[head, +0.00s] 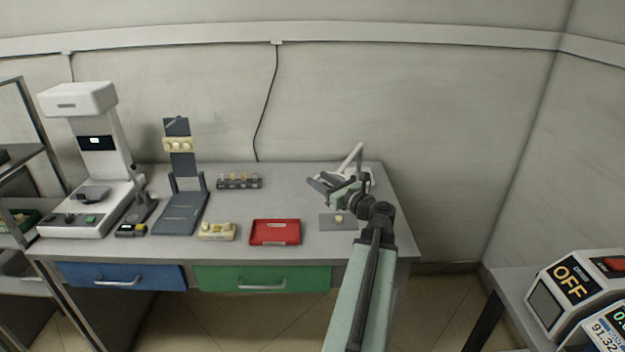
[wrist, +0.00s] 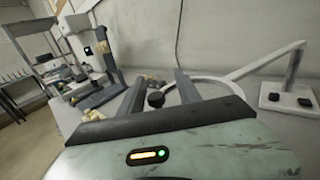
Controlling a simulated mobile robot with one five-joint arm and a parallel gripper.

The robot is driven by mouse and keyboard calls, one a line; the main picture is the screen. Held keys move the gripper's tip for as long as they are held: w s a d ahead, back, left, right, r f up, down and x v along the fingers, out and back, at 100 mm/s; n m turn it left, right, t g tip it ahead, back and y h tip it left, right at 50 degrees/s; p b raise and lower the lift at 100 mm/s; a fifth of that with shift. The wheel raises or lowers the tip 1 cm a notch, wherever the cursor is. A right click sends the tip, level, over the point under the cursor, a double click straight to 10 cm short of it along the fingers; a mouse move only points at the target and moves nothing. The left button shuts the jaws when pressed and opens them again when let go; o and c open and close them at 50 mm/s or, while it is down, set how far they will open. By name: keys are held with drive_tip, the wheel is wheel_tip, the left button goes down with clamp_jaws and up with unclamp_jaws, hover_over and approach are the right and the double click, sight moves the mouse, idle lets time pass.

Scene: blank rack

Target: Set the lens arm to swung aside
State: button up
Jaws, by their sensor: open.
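The lens arm (wrist: 262,62) is a pale bent arm rising from a white base (wrist: 288,96) with two dark knobs, at the right of the wrist view. Its pale lens ring (wrist: 228,80) reaches left, partly behind my right finger. A dark round knob (wrist: 156,99) shows between my fingers, apparently at the ring's near left edge. In the head view the lens arm (head: 352,157) stands at the table's right end, its ring mostly hidden by my gripper. My gripper (head: 319,183) is open, and its fingers (wrist: 158,82) lie on either side of the knob; contact is unclear.
A grey mat (head: 330,225) with a small pale block lies below my gripper. A red tray (head: 275,240), a dark rack of pieces (head: 239,181) and a cream block holder (head: 217,232) stand left of it. A wall is behind the table.

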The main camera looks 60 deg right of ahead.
drive_tip(key=shift+w+a, duration=0.2)
drive_tip(key=shift+w, duration=0.05)
clamp_jaws()
drive_tip(key=shift+d, duration=0.1)
idle(0.8)
